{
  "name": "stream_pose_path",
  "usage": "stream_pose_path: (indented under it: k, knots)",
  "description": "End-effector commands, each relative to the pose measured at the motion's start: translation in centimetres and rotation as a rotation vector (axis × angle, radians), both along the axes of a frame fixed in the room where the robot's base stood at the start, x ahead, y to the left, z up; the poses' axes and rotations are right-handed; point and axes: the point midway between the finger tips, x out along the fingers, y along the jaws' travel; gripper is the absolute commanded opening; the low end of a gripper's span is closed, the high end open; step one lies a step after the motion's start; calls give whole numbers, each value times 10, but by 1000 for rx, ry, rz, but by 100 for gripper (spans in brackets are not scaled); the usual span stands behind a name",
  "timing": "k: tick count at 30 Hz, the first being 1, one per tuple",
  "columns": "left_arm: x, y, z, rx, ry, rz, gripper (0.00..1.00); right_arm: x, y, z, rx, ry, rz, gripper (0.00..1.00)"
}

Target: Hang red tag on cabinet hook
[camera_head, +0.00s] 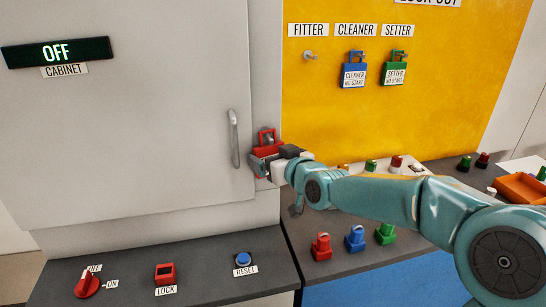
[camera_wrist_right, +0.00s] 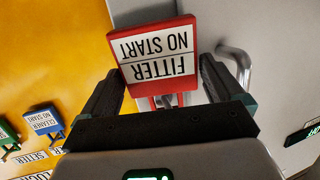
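The red tag (camera_head: 265,151) is at the right edge of the cabinet, with its red shackle pointing up. In the right wrist view the tag (camera_wrist_right: 157,55) reads "FITTER NO START" upside down and sits between the two dark fingers. My right gripper (camera_head: 275,155) is closed about the tag's sides, with only a narrow gap seeming to show at one side. The cabinet hook is hard to make out behind the shackle; I cannot tell whether the shackle is around it. My left gripper is not in view.
The cabinet door handle (camera_head: 234,138) stands just left of the tag. A yellow board (camera_head: 430,110) carries an empty FITTER hook (camera_head: 310,56), a blue tag (camera_head: 354,74) and a green tag (camera_head: 396,73). Below are consoles with knobs, a red LOCK switch (camera_head: 165,273) and a blue button (camera_head: 243,259).

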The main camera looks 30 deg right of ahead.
Motion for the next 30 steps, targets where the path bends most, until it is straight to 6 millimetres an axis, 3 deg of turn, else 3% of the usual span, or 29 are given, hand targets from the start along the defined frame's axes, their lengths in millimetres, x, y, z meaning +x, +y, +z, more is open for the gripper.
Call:
stream_pose_path:
  k: [7,11,24,30]
  knots:
    - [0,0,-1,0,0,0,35,-1,0,0,0,0,0,100]
    - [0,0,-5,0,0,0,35,-12,0,2,0,-2,-1,100]
    - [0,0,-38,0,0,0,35,-118,6,23,-1,-6,-1,100]
    - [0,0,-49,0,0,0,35,-149,7,30,0,-4,0,100]
